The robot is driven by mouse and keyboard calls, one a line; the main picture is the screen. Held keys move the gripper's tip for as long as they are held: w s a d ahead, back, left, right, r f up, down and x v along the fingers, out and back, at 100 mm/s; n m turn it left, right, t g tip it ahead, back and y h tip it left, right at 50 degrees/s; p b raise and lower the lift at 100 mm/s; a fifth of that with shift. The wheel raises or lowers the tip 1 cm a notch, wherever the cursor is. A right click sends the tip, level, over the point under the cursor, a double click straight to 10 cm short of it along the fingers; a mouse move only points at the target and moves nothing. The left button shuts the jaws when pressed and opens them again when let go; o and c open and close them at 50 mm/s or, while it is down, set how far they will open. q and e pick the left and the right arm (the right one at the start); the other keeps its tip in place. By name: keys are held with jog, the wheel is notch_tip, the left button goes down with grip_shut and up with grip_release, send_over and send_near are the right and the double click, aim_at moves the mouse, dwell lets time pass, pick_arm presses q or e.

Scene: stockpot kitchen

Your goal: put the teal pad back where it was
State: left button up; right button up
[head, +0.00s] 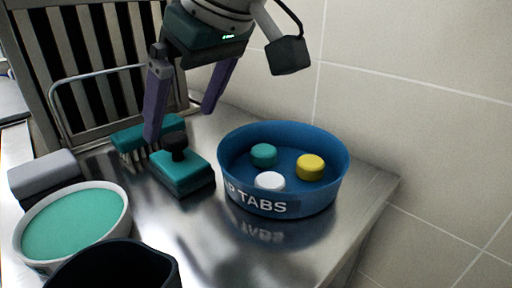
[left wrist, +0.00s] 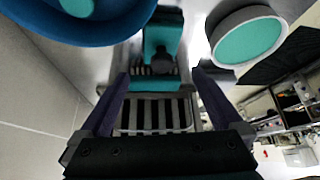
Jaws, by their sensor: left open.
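The teal pad (head: 183,177), a block with a dark knob on top, lies flat on the steel counter, left of the blue tub. It also shows in the left wrist view (left wrist: 162,35), at the top middle. My left gripper (head: 181,122) is open and empty, its purple fingers spread above and behind the pad, near a teal brush (head: 134,138) with pale bristles. In the left wrist view my left gripper (left wrist: 160,75) has nothing between its fingers but the view of the counter and brush beyond. My right gripper is not in view.
A blue tub (head: 290,203) marked "TABS" holds a teal, a yellow and a white tab. A white bowl (head: 125,222) with teal contents, a grey block (head: 45,172) and a dark, open-topped vessel (head: 120,262) stand at left. A slatted rack (head: 80,75) stands behind. A tiled wall borders the right.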

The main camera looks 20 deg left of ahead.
aim_at(174, 149)
pick_arm(q)
jog(key=x, duration=0.8)
jog(key=shift+w+a+f, duration=0.15)
jog(key=shift+a+f, duration=0.05)
jog(key=shift+f, duration=0.1)
jog(key=shift+r, duration=0.1)
jog(key=c, duration=1.4)
